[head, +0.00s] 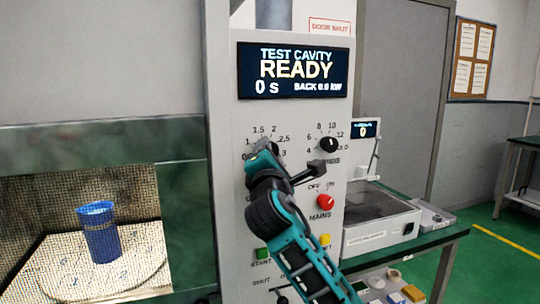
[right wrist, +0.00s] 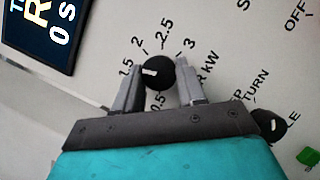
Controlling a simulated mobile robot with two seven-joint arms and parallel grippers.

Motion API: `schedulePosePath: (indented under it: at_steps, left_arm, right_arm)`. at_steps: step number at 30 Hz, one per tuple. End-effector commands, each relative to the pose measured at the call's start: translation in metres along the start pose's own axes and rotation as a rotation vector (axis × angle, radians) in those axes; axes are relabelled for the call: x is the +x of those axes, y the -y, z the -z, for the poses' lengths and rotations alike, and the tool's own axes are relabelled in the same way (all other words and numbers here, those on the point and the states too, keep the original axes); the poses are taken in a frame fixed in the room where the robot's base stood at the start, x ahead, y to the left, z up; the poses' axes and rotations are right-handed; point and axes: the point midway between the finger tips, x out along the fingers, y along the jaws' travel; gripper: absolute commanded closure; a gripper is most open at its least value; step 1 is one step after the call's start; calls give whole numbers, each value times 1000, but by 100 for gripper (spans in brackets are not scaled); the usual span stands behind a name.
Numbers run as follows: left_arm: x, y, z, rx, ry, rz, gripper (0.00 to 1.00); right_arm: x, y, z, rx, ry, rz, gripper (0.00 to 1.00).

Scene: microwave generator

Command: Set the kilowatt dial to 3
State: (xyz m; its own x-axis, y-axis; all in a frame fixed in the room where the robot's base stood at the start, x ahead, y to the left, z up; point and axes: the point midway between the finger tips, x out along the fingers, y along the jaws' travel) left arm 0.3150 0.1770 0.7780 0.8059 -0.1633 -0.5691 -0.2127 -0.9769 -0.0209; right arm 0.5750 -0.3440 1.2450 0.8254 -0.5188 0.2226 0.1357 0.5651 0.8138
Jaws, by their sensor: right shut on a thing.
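The kilowatt dial (right wrist: 160,73) is a round black knob with a white mark, on the pale panel. In the right wrist view its mark points left, towards the 1.5 label; the 3 label (right wrist: 190,45) is to the upper right. My right gripper (right wrist: 156,82) has a finger on each side of the knob and is shut on it. In the head view this gripper (head: 262,150) covers most of the dial, with 1.5, 2, 2.5 and 3 showing around it. The display (head: 293,72) reads READY, 0 s and 0.0 kW. My left gripper is not in view.
A second black dial (head: 329,145) is to the right, above the red mains knob (head: 326,202). Green (head: 262,254) and yellow (head: 324,240) buttons are lower. A blue cup (head: 100,232) stands behind mesh at left. A bench (head: 440,238) is at right.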

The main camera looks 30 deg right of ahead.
Motion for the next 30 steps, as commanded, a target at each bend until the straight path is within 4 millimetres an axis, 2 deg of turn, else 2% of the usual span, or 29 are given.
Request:
schedulePosePath:
  at_steps: [30]
  left_arm:
    - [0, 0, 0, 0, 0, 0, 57]
  right_arm:
    - [1, -7, -3, 895, -2, 371, 91]
